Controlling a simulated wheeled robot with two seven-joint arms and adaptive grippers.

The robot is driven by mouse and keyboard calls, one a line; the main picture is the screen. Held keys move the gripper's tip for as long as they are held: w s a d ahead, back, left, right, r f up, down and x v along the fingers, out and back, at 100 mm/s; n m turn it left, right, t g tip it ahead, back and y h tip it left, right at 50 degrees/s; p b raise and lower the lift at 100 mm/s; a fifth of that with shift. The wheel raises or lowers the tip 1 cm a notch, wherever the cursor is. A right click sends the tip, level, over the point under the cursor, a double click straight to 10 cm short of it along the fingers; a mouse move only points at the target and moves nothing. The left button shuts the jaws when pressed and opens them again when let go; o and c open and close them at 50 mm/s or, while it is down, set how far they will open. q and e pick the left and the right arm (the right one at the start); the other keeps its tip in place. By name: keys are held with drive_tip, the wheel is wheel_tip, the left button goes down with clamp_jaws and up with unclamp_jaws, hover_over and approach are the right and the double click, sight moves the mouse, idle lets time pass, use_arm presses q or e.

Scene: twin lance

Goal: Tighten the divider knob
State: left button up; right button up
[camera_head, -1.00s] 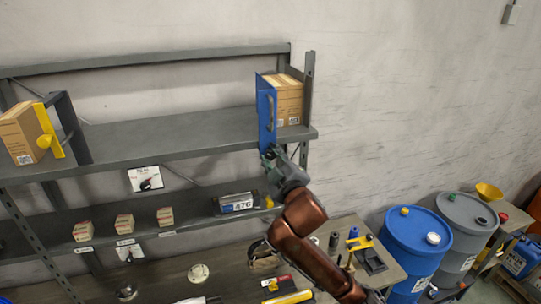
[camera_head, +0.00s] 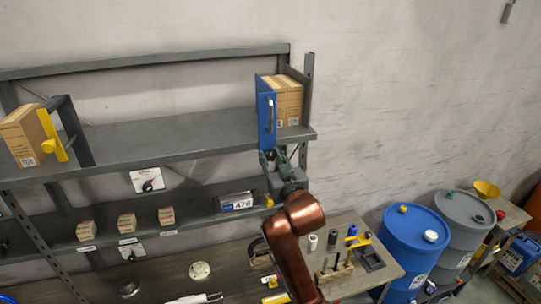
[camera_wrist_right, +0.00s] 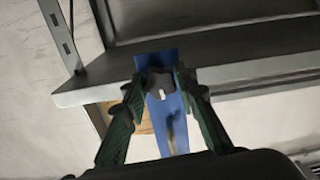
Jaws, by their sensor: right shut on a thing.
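The blue divider (camera_head: 264,112) stands upright at the right end of the upper shelf and has a grey handle on its face. It also shows in the right wrist view (camera_wrist_right: 172,110). The gripper hides the knob in the head view. My left gripper is out of view.
A cardboard box (camera_head: 289,102) stands right of the divider. A yellow divider (camera_head: 52,134) and another box (camera_head: 22,138) stand at the left end. The upper shelf (camera_head: 160,135) between is bare. A labelled item (camera_head: 236,203) lies on the lower shelf, near my right arm.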

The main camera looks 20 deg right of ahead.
drive_tip(key=shift+f+m, duration=0.1)
drive_tip(key=shift+m, duration=0.4)
drive_tip(key=o, duration=1.2)
drive_tip(key=shift+s, duration=0.15)
drive_tip(key=s, duration=1.1)
drive_tip(key=shift+s+d, duration=0.2)
drive_tip(key=shift+s, duration=0.15)
